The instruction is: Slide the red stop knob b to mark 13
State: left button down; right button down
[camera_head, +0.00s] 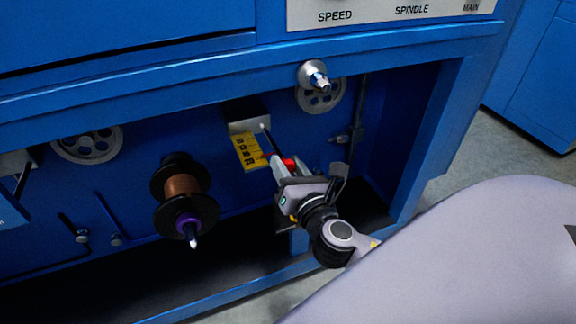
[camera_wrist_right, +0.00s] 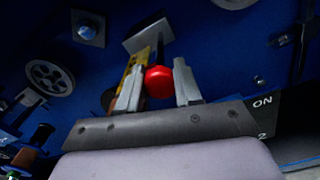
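The red stop knob b (camera_head: 288,162) is at the yellow marked scale (camera_head: 246,151), near a dark slanted rod (camera_head: 271,140). The scale's marks are too small to read, so I cannot tell the knob's mark. My right gripper (camera_head: 281,164) is at the knob and partly hides it in the head view. In the right wrist view the knob (camera_wrist_right: 159,83) sits between the two fingers of the gripper (camera_wrist_right: 158,75). The left finger is close to it or touching; a gap shows at the right finger. My left gripper is not in view.
A copper wire spool (camera_head: 183,188) stands out left of the scale. Grey pulley wheels (camera_head: 87,143) are on the blue back panel. A metal fitting (camera_head: 314,76) juts from the blue beam (camera_head: 200,73) above. A blue post (camera_head: 432,130) bounds the recess on the right.

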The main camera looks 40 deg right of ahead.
aim_at(279, 152)
jog(key=shift+p+x, duration=0.55)
jog(key=shift+x, duration=1.65)
jog(key=shift+w+d+r, duration=0.1)
jog(key=shift+w, duration=0.2)
jog(key=c, duration=0.8)
grip_release()
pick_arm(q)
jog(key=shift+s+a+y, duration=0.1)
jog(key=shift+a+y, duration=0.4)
pick_arm(e)
jog(key=shift+o, duration=0.2)
jog(key=shift+s, duration=0.15)
